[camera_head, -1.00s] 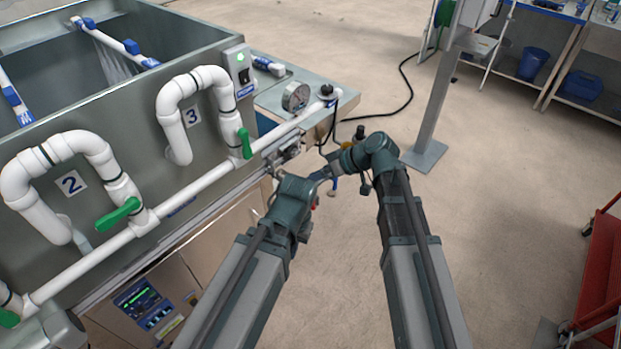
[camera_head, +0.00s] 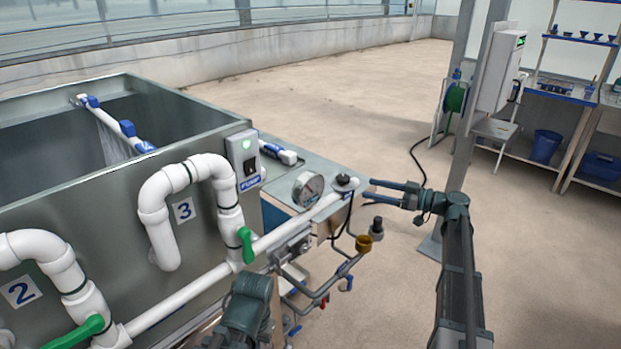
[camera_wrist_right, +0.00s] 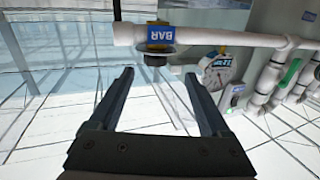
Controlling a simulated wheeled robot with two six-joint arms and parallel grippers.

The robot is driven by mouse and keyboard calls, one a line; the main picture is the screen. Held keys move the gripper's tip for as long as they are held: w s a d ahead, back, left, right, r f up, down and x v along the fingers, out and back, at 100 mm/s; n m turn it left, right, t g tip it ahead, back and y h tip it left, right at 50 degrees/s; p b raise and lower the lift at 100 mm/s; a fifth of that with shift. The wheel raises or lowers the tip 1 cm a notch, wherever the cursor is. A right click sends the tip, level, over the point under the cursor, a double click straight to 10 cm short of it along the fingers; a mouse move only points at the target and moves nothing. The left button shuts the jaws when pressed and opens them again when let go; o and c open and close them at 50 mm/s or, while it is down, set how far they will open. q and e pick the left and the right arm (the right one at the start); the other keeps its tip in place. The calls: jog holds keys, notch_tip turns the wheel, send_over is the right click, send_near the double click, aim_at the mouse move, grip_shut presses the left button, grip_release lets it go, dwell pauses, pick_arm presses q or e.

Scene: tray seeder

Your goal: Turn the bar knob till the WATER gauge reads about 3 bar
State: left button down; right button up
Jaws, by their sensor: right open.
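The black bar knob (camera_head: 343,181) sits on top of the white pipe's right end, beside the WATER gauge (camera_head: 308,188). The gauge has a round white dial; its reading is too small to tell. In the right wrist view the knob (camera_wrist_right: 156,60) shows just below the blue BAR label, and the gauge (camera_wrist_right: 214,72) is to its right. My right gripper (camera_head: 368,193) is open and empty, a little right of the knob, fingers pointing left at it. In its wrist view the knob lies between and beyond the fingertips (camera_wrist_right: 159,75). My left gripper is out of sight; only its arm shows.
Green-handled valves (camera_head: 246,245) stand along the white pipe to the left. Metal pipes and a brass fitting (camera_head: 364,243) stick out below the knob. A grey post (camera_head: 470,110) stands behind my right arm.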

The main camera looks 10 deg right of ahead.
aim_at(343, 180)
jog(key=x, duration=1.3)
jog(key=shift+w+r, duration=0.3)
jog(key=shift+w, duration=0.2)
grip_shut()
jog(key=shift+t, duration=0.4)
